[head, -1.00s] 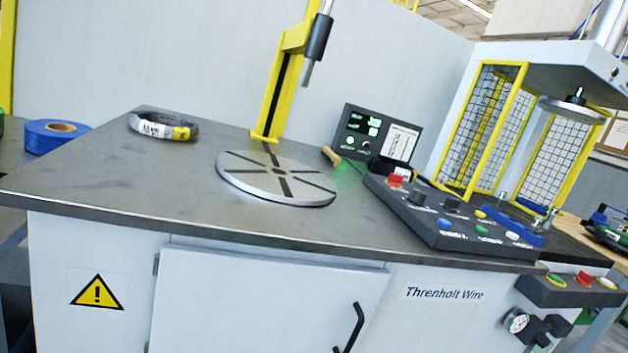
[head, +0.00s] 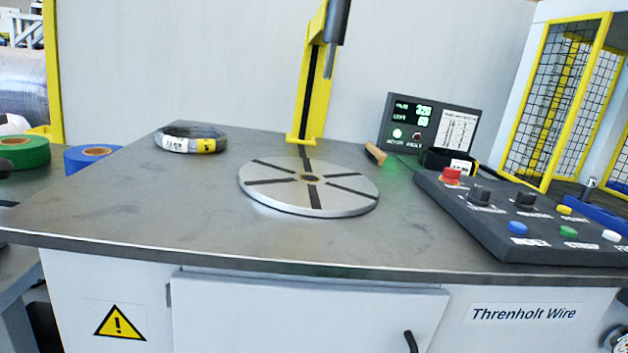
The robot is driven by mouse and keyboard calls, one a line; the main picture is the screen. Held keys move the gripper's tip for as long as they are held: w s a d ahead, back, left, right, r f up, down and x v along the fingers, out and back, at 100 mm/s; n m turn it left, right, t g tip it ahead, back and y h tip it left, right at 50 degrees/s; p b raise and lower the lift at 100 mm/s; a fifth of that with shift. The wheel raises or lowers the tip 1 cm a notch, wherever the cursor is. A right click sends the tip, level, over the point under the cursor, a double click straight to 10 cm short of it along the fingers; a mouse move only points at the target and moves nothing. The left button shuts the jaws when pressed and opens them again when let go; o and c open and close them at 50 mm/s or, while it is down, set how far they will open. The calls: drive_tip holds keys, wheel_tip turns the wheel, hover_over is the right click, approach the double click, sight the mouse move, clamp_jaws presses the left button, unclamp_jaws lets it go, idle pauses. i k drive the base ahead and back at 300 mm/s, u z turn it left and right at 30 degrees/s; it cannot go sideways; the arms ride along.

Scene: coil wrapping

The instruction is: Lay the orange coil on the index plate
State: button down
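The round grey index plate (head: 280,196) lies flat and bare on the workbench, with dark radial slots and a hole at its centre. I see no orange coil. A dark wire coil (head: 205,131) with a white and yellow label lies at the back left of the bench, apart from the plate. Another dark item (head: 434,158) with a white label, perhaps a coil, shows partly behind the control panel. My gripper is not in view.
A yellow post (head: 317,95) with a grey cylinder (head: 337,25) stands behind the plate. The control panel (head: 500,215) and display (head: 405,110) are right. A wooden handle (head: 375,153) lies near the display. Blue (head: 78,160) and green (head: 32,152) rolls sit left. The bench's front left is clear.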

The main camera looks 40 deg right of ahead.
sight(310, 178)
drive_tip(key=z, duration=0.1)
drive_tip(key=i, duration=1)
drive_tip(key=u, duration=0.1)
